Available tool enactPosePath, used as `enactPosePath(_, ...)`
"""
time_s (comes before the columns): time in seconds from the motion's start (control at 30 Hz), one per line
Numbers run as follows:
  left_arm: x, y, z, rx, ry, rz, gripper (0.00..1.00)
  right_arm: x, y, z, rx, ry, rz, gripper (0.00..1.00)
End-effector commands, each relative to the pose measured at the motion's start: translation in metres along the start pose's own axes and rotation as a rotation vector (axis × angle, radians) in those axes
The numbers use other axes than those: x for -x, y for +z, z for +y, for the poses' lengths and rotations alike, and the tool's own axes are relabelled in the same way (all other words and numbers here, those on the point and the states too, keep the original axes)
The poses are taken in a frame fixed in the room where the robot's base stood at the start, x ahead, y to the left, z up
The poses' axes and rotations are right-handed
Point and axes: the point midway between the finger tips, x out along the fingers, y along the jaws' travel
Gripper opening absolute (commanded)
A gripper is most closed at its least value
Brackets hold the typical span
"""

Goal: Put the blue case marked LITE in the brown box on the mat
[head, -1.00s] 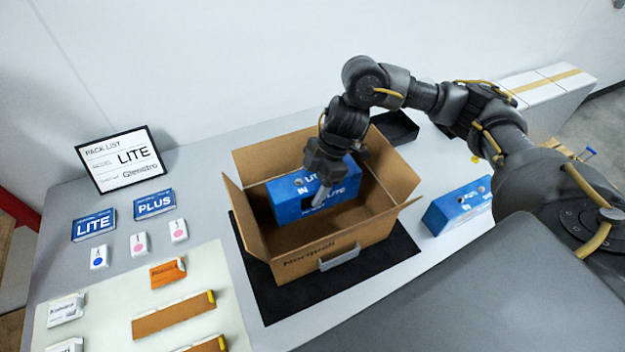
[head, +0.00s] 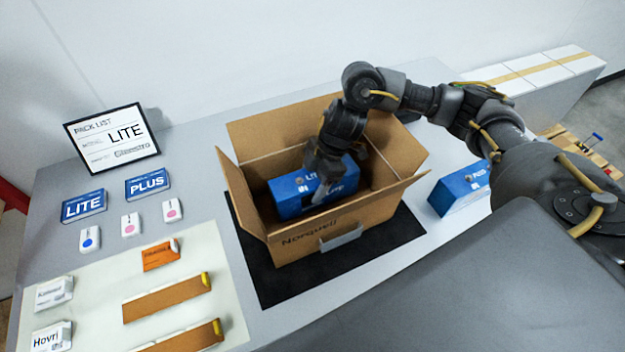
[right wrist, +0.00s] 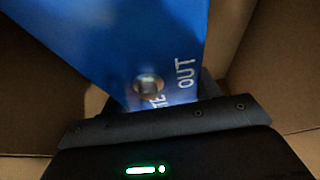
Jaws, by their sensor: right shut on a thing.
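The blue case marked LITE (head: 290,197) is inside the open brown box (head: 300,247), below its rim. My right gripper (head: 322,192) reaches down into the box and is shut on the case. In the right wrist view the blue case (right wrist: 120,45) fills the upper middle, with "OUT" and a round port showing, and brown cardboard around it. The box stands on the black mat (head: 275,285) with its flaps open. I cannot tell whether the case touches the box floor. My left gripper is not in view.
A second blue case (head: 458,190) stands right of the box, close to my right arm. Left are the pack list sign (head: 112,138), LITE (head: 84,206) and PLUS (head: 148,184) cards, small tags and a pale sheet with labels. White cartons (head: 540,70) stand at back right.

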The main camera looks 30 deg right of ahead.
Motion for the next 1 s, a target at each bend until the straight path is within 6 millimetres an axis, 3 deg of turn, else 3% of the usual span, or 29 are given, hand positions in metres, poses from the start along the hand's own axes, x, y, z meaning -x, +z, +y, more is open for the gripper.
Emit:
enactPosePath(0.47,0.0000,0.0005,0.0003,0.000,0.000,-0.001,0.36,0.0005,-0.0007,0.0008,0.001,0.002,0.002,0.09)
enactPosePath(0.5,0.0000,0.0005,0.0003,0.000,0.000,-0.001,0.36,0.0005,-0.0007,0.0008,0.001,0.002,0.002,0.63)
enactPosePath(0.7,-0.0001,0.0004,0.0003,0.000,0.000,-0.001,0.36,0.0001,-0.0003,0.0005,0.001,0.001,0.001,0.87)
enactPosePath(1.0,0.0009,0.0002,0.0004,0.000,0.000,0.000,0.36,-0.0001,0.0005,-0.0005,0.000,-0.002,-0.002,0.87)
